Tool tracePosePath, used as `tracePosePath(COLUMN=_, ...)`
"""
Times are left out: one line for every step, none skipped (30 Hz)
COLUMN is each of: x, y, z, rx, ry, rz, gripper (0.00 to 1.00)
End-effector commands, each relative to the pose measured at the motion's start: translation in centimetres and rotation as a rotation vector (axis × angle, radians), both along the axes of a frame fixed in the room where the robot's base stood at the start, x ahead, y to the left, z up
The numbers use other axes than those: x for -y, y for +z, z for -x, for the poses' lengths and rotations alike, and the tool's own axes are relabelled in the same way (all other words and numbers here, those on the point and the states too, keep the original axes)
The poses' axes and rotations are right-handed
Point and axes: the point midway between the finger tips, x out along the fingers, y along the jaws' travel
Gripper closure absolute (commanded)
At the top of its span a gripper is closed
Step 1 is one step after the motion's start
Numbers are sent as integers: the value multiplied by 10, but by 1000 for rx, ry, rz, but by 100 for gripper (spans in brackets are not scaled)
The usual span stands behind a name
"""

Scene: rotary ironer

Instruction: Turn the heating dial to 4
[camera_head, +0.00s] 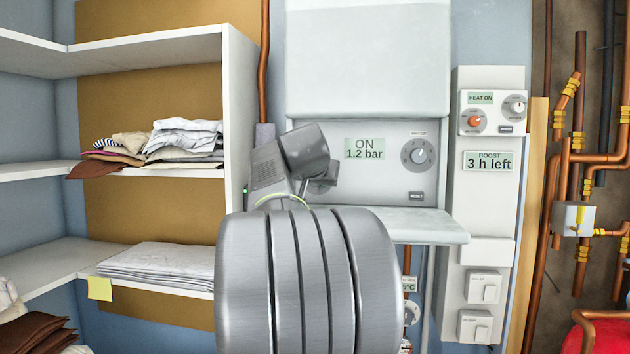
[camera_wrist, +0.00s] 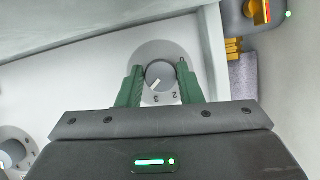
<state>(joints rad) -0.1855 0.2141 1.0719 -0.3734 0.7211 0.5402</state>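A round dial knob (camera_wrist: 160,75) with a white pointer line sits on a pale ring in the wrist view. The digits 2 and 3 show on the ring below it. The pointer slants to the lower left, left of the 3; any mark there is hidden by a finger. My gripper (camera_wrist: 161,72) has its two green fingers on either side of the knob, with what looks like a slim gap at each side. In the head view my gripper (camera_head: 322,180) is at the left of the machine's front panel (camera_head: 350,190), and my arm hides this dial.
A shelf ledge (camera_head: 425,225) juts out below. A control box (camera_head: 492,112) with two knobs hangs at right. Shelves with folded cloth (camera_head: 185,140) stand at left.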

Motion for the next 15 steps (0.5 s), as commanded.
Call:
tracePosePath(x=0, y=0, z=0, rx=1, ry=0, rz=-5, gripper=90)
tracePosePath(x=0, y=-1, z=0, rx=3, ry=0, rz=-14, gripper=90)
tracePosePath(x=0, y=-1, z=0, rx=8, ry=-1, rz=-34, gripper=90)
tracePosePath(x=1, y=-1, z=0, rx=11, ry=0, rz=-53, gripper=90)
tracePosePath(x=1, y=-2, z=0, rx=16, ry=-1, rz=-78, gripper=90)
tracePosePath(x=1, y=-2, z=0, rx=22, ry=-1, rz=-113, gripper=90)
tracePosePath(x=1, y=-2, z=0, rx=28, ry=-1, rz=-137, gripper=90)
tracePosePath(x=1, y=-2, z=0, rx=32, ry=0, rz=-162, gripper=90)
tracePosePath(x=1, y=-2, z=0, rx=39, ry=-1, rz=-191, gripper=90)
tracePosePath(x=2, y=-2, z=0, rx=43, ry=-1, rz=-211, gripper=90)
tracePosePath(x=1, y=-2, z=0, rx=46, ry=-1, rz=-226, gripper=90)
tracePosePath(x=1, y=-1, z=0, rx=49, ry=0, rz=-242, gripper=90)
tracePosePath(x=1, y=-1, z=0, rx=50, ry=0, rz=-250, gripper=90)
tracePosePath(x=1, y=-1, z=0, rx=52, ry=0, rz=-254, gripper=90)
tracePosePath(x=1, y=-1, z=0, rx=51, ry=0, rz=-257, gripper=90)
